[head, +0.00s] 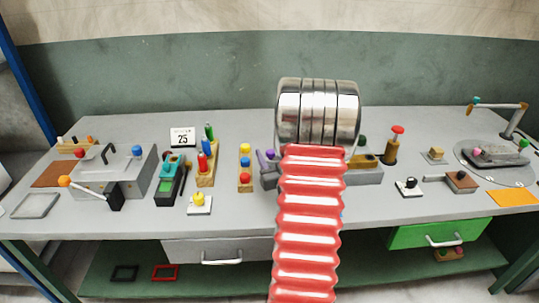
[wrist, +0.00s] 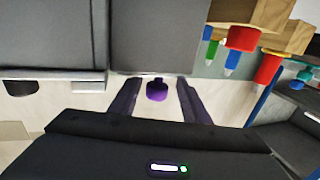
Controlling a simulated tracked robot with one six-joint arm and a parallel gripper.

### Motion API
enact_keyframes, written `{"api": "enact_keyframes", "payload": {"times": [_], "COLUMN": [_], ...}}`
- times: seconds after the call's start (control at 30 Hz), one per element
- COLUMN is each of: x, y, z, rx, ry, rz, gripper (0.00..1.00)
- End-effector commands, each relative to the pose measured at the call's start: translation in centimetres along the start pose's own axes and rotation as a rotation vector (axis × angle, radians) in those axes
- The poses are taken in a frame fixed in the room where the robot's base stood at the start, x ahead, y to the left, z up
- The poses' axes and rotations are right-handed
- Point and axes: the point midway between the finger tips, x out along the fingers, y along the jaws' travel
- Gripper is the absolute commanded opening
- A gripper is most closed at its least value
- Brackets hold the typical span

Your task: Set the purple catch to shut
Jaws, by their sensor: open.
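The purple catch shows in the head view (head: 267,156) as a small purple piece on a grey block, just left of my arm, which hides part of that block. In the wrist view a purple knob (wrist: 157,90) stands between the two dark fingers of my gripper (wrist: 157,83), with a gap on each side. My gripper is open and no finger visibly touches the knob. I cannot tell which way the catch is set.
In the wrist view a large grey block (wrist: 158,35) lies just beyond the fingertips. A wooden rack (wrist: 285,38) with coloured pieces is at upper right. In the head view a block with coloured buttons (head: 245,168) stands left of the catch, and a red-topped plunger (head: 392,148) stands right of my arm.

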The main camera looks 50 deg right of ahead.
Motion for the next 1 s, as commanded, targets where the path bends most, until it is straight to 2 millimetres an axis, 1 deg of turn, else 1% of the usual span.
{"api": "enact_keyframes", "payload": {"times": [0.07,0.6,0.67,1.0], "x": [-0.09,-0.2,-0.2,-0.2], "y": [0.24,0.53,0.53,0.57], "z": [-0.02,-0.04,-0.04,-0.03], "rx": [0.0,0.0,0.0,0.0], "ry": [0.0,0.001,0.001,0.001], "rz": [0.004,0.009,0.009,0.009], "gripper": [0.42,0.04,0.0,0.0]}}
